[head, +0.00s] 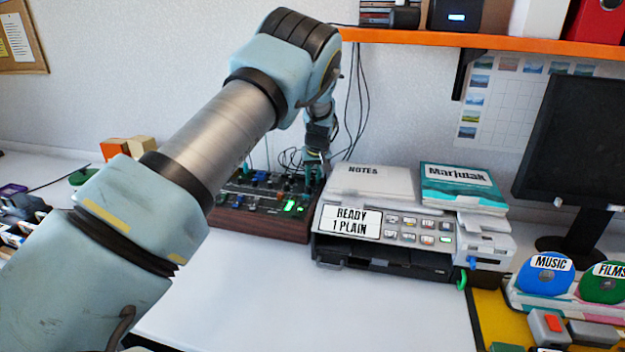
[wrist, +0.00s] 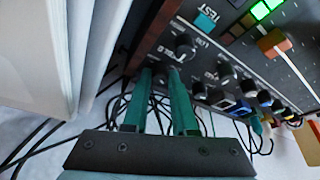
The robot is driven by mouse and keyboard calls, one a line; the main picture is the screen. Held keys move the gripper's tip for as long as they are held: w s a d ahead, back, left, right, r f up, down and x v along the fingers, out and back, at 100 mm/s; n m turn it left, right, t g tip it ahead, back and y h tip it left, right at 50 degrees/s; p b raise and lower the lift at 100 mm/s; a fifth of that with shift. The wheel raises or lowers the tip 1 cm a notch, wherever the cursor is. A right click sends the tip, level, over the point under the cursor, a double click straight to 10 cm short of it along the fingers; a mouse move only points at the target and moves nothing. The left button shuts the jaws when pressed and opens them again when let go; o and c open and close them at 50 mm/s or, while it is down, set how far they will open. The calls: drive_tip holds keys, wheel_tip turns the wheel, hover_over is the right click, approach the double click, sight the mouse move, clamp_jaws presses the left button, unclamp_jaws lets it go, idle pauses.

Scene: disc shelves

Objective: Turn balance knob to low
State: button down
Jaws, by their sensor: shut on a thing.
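The mixer (head: 265,222) is a dark panel in a wooden case, left of the printer. In the wrist view its panel (wrist: 225,48) shows knobs, sliders and a partly readable label. My gripper (head: 314,170) reaches down onto the panel's back right corner. In the wrist view my gripper (wrist: 161,76) has its two green fingers close together around a small dark knob, mostly hidden between the tips. I cannot read which label belongs to this knob or where it points. Another black knob (wrist: 185,46) stands free just beyond the fingertips.
A printer (head: 385,225) with papers stands close to the mixer's right side. Loose cables (head: 350,120) hang behind my gripper. An orange shelf (head: 480,42) runs above at the back. The white desk in front of the mixer is clear.

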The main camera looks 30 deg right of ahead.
drive_tip(key=shift+n, duration=0.4)
drive_tip(key=c, duration=1)
unclamp_jaws()
drive_tip(key=b+v, duration=0.2)
drive_tip(key=v, duration=0.5)
drive_tip(key=shift+s+r, duration=0.2)
